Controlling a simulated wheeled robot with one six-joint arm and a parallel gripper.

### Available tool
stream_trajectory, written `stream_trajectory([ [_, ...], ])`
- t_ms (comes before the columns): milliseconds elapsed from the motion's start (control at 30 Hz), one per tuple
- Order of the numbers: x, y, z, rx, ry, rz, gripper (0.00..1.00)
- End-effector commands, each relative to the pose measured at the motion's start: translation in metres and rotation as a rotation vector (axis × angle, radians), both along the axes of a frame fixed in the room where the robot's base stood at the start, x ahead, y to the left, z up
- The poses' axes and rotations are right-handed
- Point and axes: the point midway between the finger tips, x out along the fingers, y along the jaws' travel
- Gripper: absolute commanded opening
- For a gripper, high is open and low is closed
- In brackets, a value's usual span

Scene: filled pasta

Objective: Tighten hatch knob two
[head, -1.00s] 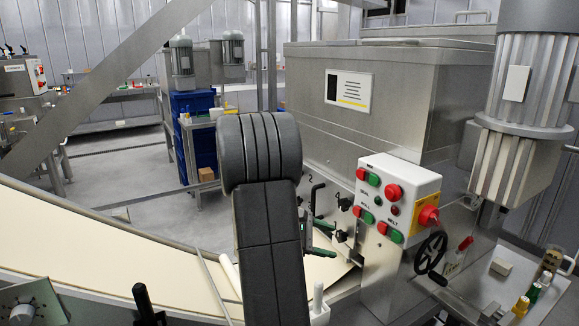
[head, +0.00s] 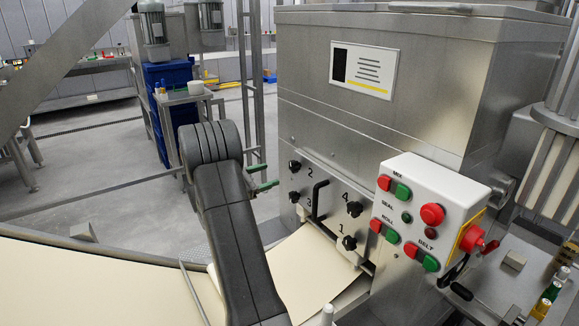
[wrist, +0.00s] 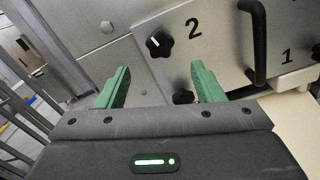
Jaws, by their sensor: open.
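The hatch plate (head: 328,194) on the steel machine carries black star-shaped knobs numbered 1 to 4. Knob two (head: 295,166) is at its upper left. In the wrist view, knob two (wrist: 158,45) has a white mark and shows beyond the gap between my fingertips, uncovered. My gripper (head: 265,178) has green fingers, is open and empty, and is left of knob two in the head view. It also shows in the wrist view (wrist: 160,72). Nothing touches knob two that I can see. Knob three (head: 294,196) sits below it; a lower knob (wrist: 183,97) is near the right finger in the wrist view.
A black bar handle (head: 317,202) stands out from the hatch, right of knob two. Knobs four (head: 354,209) and one (head: 349,243) lie beyond it. A control box (head: 425,212) with red and green buttons is at right. A pale dough sheet (head: 312,275) runs below the hatch.

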Motion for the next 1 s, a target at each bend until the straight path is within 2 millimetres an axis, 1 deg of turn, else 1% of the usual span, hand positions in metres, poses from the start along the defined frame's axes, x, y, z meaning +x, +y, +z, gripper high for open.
stream_trajectory([
  [33, 0.007, -0.012, 0.002, -0.001, 0.0, -0.004, 0.61],
  [200, 0.027, -0.042, 0.002, 0.001, 0.001, -0.004, 0.61],
  [400, 0.045, -0.068, 0.001, 0.0, 0.0, -0.002, 0.61],
  [600, 0.053, -0.079, 0.0, 0.001, 0.001, -0.001, 0.61],
  [867, 0.054, -0.081, 0.0, 0.001, 0.001, 0.0, 0.61],
  [900, 0.054, -0.081, 0.0, 0.001, 0.001, 0.0, 0.59],
  [967, 0.054, -0.081, 0.0, 0.001, 0.001, -0.001, 0.47],
  [1000, 0.053, -0.081, 0.0, 0.001, 0.001, -0.001, 0.4],
])
